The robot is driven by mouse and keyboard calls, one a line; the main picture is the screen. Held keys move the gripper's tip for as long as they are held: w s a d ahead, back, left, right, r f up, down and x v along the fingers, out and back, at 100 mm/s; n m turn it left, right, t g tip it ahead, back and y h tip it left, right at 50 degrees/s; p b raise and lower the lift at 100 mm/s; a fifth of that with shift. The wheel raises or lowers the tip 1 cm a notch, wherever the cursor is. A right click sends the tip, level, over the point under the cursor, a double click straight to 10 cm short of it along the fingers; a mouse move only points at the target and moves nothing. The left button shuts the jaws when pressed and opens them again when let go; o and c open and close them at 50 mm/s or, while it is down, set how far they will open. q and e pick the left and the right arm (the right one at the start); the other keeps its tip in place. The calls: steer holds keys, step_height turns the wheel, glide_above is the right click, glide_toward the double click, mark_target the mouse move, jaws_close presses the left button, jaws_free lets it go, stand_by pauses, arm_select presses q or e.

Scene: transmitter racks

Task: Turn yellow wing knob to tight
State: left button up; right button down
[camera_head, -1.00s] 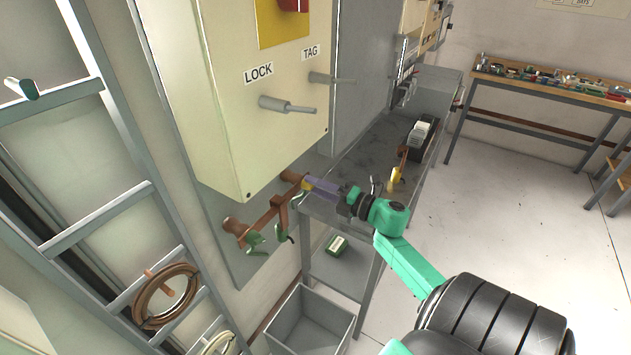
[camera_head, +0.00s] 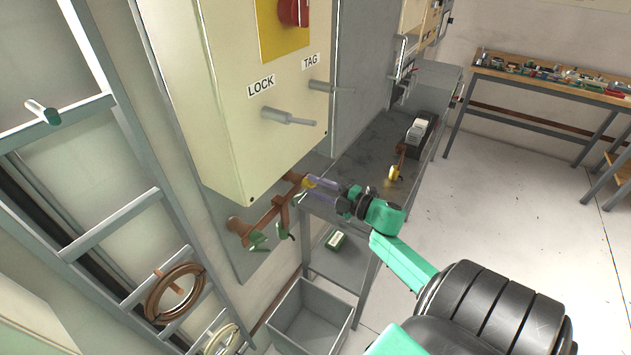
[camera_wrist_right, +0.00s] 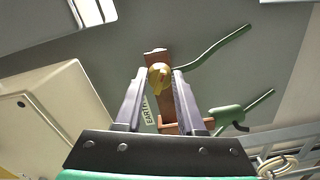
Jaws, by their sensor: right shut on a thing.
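The yellow wing knob (camera_head: 307,183) sits at the upper right end of a copper earth bar (camera_head: 262,220) on the grey wall panel. In the right wrist view the knob (camera_wrist_right: 158,76) is between my two fingertips. My right gripper (camera_head: 311,185) is shut on it, one finger on each side. It also shows from behind in the right wrist view (camera_wrist_right: 159,84). The fingers partly cover the bar and an EARTH label (camera_wrist_right: 149,112). I cannot read a tight mark or the knob's exact angle. My left gripper is not in view.
The LOCK/TAG cabinet (camera_head: 235,120) overhangs above. A grey bench (camera_head: 365,150) stands just right, with a grey bin (camera_head: 310,318) below. A ladder-like rack (camera_head: 110,220) stands left. The floor at right is open.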

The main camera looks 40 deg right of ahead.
steer(key=c, duration=0.5)
jaws_free()
steer(key=b+v, duration=0.2)
steer(key=v, duration=1.2)
steer(key=shift+s+d+b, duration=0.1)
steer(key=shift+s+b, duration=0.2)
